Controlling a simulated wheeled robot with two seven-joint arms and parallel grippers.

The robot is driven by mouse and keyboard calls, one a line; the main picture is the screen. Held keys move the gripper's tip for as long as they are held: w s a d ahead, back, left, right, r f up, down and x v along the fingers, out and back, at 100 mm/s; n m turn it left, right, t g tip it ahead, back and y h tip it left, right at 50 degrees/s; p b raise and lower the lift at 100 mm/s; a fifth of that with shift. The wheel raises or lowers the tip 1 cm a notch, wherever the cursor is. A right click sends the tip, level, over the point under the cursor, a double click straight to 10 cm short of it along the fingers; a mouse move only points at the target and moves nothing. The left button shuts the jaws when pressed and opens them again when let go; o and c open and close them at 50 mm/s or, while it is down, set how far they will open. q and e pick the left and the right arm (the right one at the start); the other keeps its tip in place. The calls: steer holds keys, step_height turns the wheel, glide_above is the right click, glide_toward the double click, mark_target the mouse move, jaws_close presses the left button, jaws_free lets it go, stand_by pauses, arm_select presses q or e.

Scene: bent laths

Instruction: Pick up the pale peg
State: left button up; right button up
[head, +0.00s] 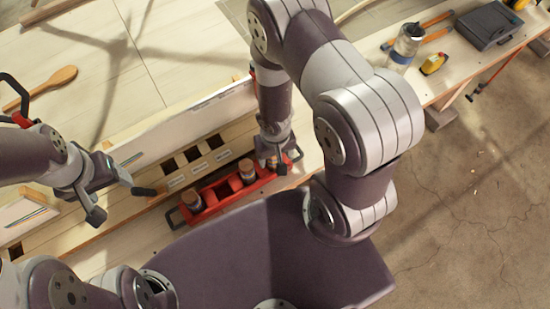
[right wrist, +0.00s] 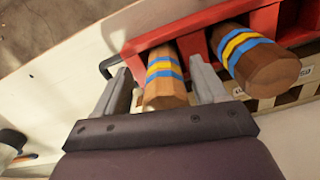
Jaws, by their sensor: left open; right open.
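A red tray (head: 216,193) stands on the bench in the head view, and its red wall (right wrist: 190,22) shows in the right wrist view. The paler peg (right wrist: 165,88), brown with blue and yellow bands, stands between the fingers of my right gripper (right wrist: 163,80). The fingers are open, with a visible gap on the left and the right finger close beside it. A darker banded peg (right wrist: 265,68) is just right of that gripper. In the head view my right gripper (head: 272,165) is over the tray's right end and hides the paler peg. My left gripper (head: 121,203) is open and empty, left of the tray.
A wooden rack with square holes (head: 196,153) lies behind the tray. A wooden spoon (head: 45,87) lies on the table at left. A bottle (head: 404,45), a yellow tool (head: 434,64) and a dark box (head: 488,25) stand at upper right.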

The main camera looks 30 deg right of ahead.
steer(key=shift+w+a+f, duration=0.15)
steer(key=shift+w+a, duration=0.05)
steer(key=shift+w, duration=0.05)
steer(key=shift+a, duration=0.1)
steer(key=shift+c, duration=0.9)
steer(key=shift+s, duration=0.15)
steer(key=c, duration=1)
